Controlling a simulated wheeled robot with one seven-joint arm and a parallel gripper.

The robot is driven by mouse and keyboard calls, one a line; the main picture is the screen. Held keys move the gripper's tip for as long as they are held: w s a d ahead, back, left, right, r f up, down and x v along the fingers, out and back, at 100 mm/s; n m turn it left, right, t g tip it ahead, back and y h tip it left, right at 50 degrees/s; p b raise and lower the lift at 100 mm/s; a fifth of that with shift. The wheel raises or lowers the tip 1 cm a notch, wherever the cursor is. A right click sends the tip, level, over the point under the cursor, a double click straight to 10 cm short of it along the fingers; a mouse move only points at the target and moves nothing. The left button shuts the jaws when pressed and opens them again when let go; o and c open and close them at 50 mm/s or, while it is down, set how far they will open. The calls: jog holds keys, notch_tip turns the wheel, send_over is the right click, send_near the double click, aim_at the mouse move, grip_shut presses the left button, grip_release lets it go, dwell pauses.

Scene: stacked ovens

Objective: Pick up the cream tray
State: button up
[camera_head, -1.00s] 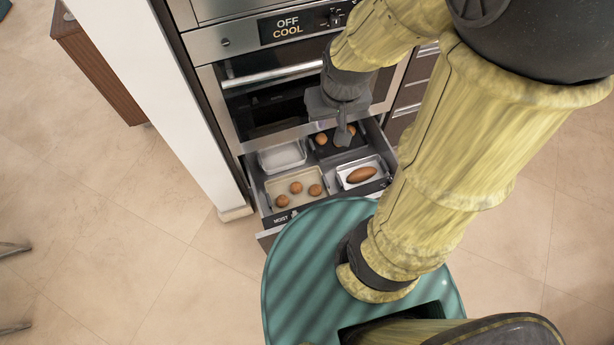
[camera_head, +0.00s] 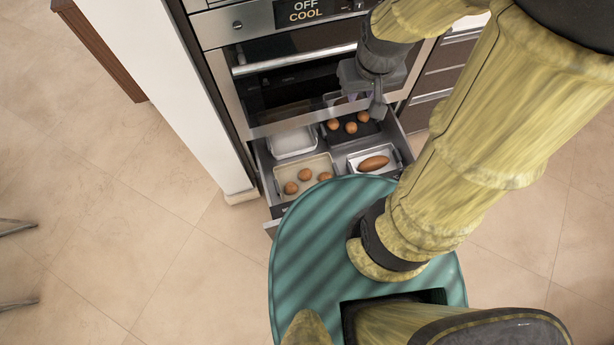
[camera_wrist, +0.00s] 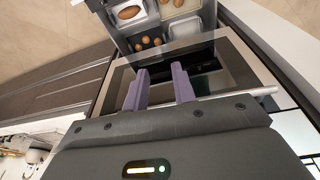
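The cream tray (camera_head: 304,166) sits in the front left of an open drawer and holds 3 round brown items. It also shows near the top edge of the wrist view (camera_wrist: 188,10). My gripper (camera_head: 377,108) is above the back right of the drawer, apart from the cream tray. In the wrist view its two purple fingers (camera_wrist: 158,88) are spread with nothing between them, in front of the oven door.
The drawer (camera_head: 263,160) also holds a white tray (camera_head: 293,142) at back left, a dark tray (camera_head: 368,129) with round brown items at back right, and a white tray (camera_head: 385,154) with a long brown item at front right. The oven handle (camera_head: 290,62) is above. A white wall (camera_head: 160,90) stands left.

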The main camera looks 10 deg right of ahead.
jog(key=w+f+m+g+b, duration=0.1)
jog(key=w+f+m+b, duration=0.3)
jog(key=f+m+b, duration=0.7)
jog(key=w+d+f+m+b, duration=0.1)
jog(key=w+f+m+b, duration=0.3)
jog(key=f+m+b, duration=0.7)
jog(key=w+d+f+m+g+b, duration=0.1)
jog(key=w+f+m+b, duration=0.3)
jog(key=f, duration=2.7)
jog(key=m+b, duration=0.7)
jog(key=m, duration=0.1)
jog(key=shift+d+f+m+g+b, duration=0.25)
jog(key=shift+m+g+b, duration=0.05)
jog(key=shift+m+b, duration=0.1)
notch_tip(320, 180, down, 12)
jog(key=b, duration=0.7)
jog(key=shift+b, duration=0.4)
jog(key=shift+f, duration=0.1)
